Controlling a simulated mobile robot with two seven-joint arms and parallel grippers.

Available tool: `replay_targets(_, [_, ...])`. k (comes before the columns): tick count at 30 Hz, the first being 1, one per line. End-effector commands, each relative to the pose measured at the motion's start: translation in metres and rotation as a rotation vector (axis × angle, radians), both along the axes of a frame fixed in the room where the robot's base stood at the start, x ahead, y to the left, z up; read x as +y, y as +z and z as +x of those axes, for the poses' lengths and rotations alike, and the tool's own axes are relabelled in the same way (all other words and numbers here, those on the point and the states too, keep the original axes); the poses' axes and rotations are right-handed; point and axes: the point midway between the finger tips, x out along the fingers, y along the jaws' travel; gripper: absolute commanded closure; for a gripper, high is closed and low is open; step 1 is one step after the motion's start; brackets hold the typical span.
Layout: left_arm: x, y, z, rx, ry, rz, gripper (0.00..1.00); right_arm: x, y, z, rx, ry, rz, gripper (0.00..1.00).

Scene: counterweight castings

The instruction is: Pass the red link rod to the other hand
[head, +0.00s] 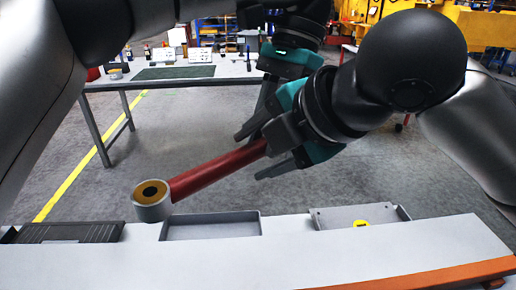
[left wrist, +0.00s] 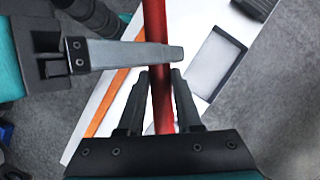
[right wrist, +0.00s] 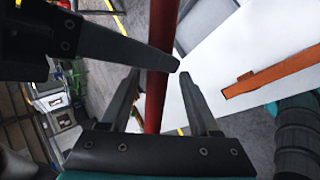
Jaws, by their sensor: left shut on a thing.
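The red link rod (head: 215,170) is held in the air, tilted, above the far edge of the white bench. Its grey ring end with a brass-coloured bore (head: 152,201) hangs at the lower left; its other end is hidden behind the grippers. My left gripper (head: 267,122) comes down from above and is shut on the rod, whose red shaft (left wrist: 155,30) runs between its fingers in the left wrist view. My right gripper (head: 259,152) comes from the right. Its fingers stand apart on either side of the red shaft (right wrist: 155,110) in the right wrist view, with gaps visible. The two grippers are very close together.
On the white bench (head: 240,262) are a shallow grey tray (head: 211,237), a grey tray with a yellow disc (head: 335,219), and a dark ribbed tray (head: 60,233). An orange strip (head: 430,275) runs along the near edge. Another table (head: 120,85) stands beyond open floor.

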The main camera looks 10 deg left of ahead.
Motion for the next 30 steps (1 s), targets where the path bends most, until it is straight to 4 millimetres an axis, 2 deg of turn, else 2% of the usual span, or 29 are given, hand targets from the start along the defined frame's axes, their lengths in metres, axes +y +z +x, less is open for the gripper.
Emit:
replay_targets(2, [0.0, 0.001, 0.0, -0.001, 0.0, -0.001, 1.0, -0.0002, 0.0003, 0.0, 0.0, 0.0, 0.0, 0.48])
replay_targets(16, [0.001, 0.0013, 0.0004, -0.002, 0.001, 0.002, 1.0, -0.0007, -0.0006, -0.0004, 0.002, 0.0, -0.003, 1.0])
replay_targets(30, [0.0026, 0.0018, 0.001, -0.005, 0.002, 0.006, 1.0, -0.0014, -0.0023, -0.0011, 0.006, 0.001, -0.009, 1.0])
